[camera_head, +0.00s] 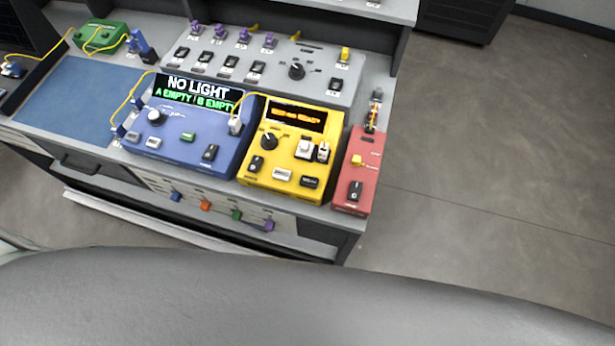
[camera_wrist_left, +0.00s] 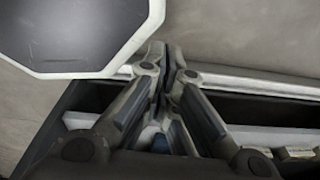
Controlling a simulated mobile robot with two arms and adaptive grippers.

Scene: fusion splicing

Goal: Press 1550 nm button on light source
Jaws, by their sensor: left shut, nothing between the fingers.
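A blue device (camera_head: 187,158) stands on the bench in the head view. Its screen reads "NO LIGHT" and "A EMPTY / B EMPTY", and it has a round knob and white, green and black buttons. A yellow device (camera_head: 276,183) is on its right, with an orange-lit display, a black knob, and black and white buttons. Labels are too small to read, so I cannot tell which one is the light source or which button is 1550 nm. My left gripper (camera_wrist_left: 169,62) shows in the left wrist view, shut and empty. Neither gripper shows in the head view.
A red device (camera_head: 355,185) stands at the bench's right end. A grey panel (camera_head: 218,77) with knobs and switches lies behind. A blue mat (camera_head: 69,98) is on the left, with a green device (camera_head: 101,37) behind it. Yellow fibres run between devices. Floor right of the bench is clear.

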